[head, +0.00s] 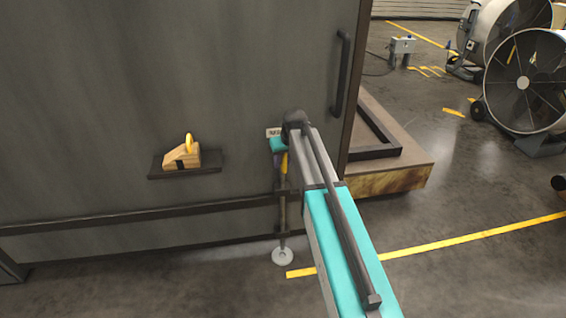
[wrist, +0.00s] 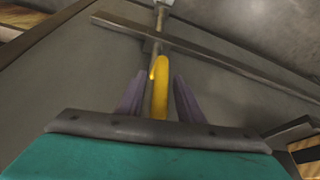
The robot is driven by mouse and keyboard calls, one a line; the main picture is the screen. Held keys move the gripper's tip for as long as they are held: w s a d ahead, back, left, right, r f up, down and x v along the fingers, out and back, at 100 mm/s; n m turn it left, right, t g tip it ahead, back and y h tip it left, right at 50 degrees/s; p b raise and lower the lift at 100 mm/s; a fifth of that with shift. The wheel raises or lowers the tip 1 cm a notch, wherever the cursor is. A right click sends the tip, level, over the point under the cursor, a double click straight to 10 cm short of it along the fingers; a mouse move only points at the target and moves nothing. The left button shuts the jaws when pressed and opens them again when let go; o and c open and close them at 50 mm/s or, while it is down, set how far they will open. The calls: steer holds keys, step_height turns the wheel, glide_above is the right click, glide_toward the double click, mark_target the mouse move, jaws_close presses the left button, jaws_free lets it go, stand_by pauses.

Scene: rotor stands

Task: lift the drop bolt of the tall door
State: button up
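The tall door (head: 110,80) is a dark grey panel filling the left of the head view. Its drop bolt (head: 283,215) is an upright rod low near the door's right edge, above a round pale floor plate (head: 283,257). The bolt's yellow handle (wrist: 160,85) stands between the two purple fingers of my gripper (wrist: 158,92) in the wrist view. Narrow gaps show on both sides of the handle, so the fingers look open around it. In the head view my gripper (head: 279,146) is at the handle's top, mostly hidden by my arm.
A small dark shelf (head: 210,162) on the door holds a wooden wedge (head: 182,157) with a yellow piece on top. A dark pull handle (head: 341,75) is at upper right of the door. A low wooden platform (head: 395,180) stands to the right. Large fans (head: 522,83) stand beyond open floor.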

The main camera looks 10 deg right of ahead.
steer(key=v, duration=1.3)
steer(key=s+a+f+g+p, duration=0.1)
steer(key=s+f+g, duration=0.1)
steer(key=s+f, duration=0.65)
steer(key=s+f+g+p, duration=0.2)
steer(key=s+f, duration=0.2)
steer(key=f, duration=0.9)
steer(key=s+a+f+g+p, duration=0.1)
steer(key=s+f+g, duration=0.1)
steer(key=s+f, duration=0.6)
steer(key=s+f+g, duration=0.1)
steer(key=s+f, duration=0.4)
steer(key=s, duration=0.5)
steer(key=s+f+m+g+p, duration=0.1)
steer(key=s+f, duration=0.4)
steer(key=s, duration=0.5)
steer(key=s+d+f+m+g+p, duration=0.1)
steer(key=s+f, duration=0.5)
steer(key=s, duration=0.4)
steer(key=shift+g+h, duration=0.4)
steer(key=shift+s, duration=0.1)
